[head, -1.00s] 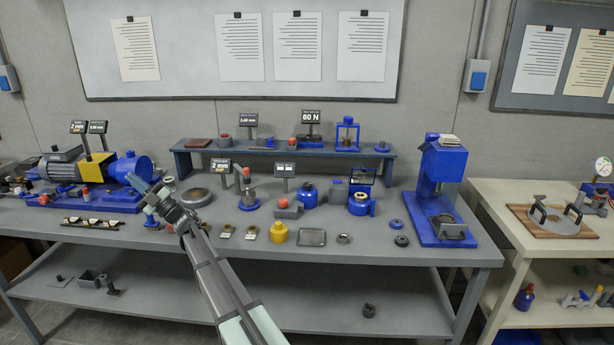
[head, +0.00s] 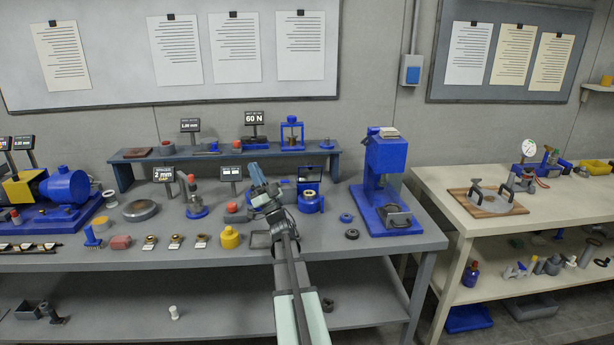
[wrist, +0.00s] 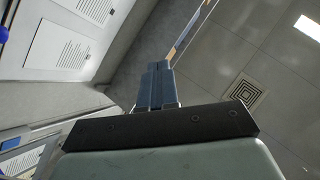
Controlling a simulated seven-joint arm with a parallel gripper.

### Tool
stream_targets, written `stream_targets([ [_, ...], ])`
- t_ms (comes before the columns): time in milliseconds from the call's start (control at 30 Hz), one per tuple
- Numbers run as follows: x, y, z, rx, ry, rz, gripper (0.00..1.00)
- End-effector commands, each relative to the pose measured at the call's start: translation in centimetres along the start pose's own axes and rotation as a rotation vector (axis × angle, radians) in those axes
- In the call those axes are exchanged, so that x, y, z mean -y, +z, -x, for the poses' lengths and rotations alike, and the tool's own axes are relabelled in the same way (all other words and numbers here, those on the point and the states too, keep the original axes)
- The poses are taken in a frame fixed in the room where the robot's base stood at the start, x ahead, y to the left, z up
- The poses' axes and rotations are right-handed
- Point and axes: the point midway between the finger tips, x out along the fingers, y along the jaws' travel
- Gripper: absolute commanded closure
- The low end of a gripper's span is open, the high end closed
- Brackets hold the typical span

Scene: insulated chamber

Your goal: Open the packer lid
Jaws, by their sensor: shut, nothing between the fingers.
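I cannot tell for certain which thing is the packer. A blue round pot (head: 311,201) with a dark square-framed panel (head: 309,174) behind it stands on the grey bench, just right of my gripper. A tall blue press-like machine (head: 386,157) stands farther right on the bench. My gripper (head: 256,173) is raised over the bench, left of the blue pot and apart from it, and hides part of what stands behind. In the wrist view my gripper (wrist: 157,72) has its fingers together with nothing between them, against the wall and ceiling.
The grey bench (head: 350,255) carries several small parts, a yellow pot (head: 230,238) and a grey disc (head: 140,210). A raised shelf (head: 222,154) runs along the back. A cream table (head: 480,222) with a clamped round plate (head: 487,202) stands at right, past a gap.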

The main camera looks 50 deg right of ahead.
Motion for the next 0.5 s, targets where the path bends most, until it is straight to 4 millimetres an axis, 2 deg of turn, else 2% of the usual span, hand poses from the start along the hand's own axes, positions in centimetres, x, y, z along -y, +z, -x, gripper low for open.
stream_targets([
  [33, -2.2, -1.6, 2.2, 0.006, 0.070, -0.072, 1.00],
  [67, -3.5, -2.1, 3.2, 0.008, 0.115, -0.128, 1.00],
  [200, -8.5, -2.6, 8.0, 0.005, 0.326, -0.404, 1.00],
  [333, -11.8, -2.3, 12.2, -0.031, 0.503, -0.635, 1.00],
  [500, -14.2, -1.8, 15.9, -0.088, 0.649, -0.830, 1.00],
])
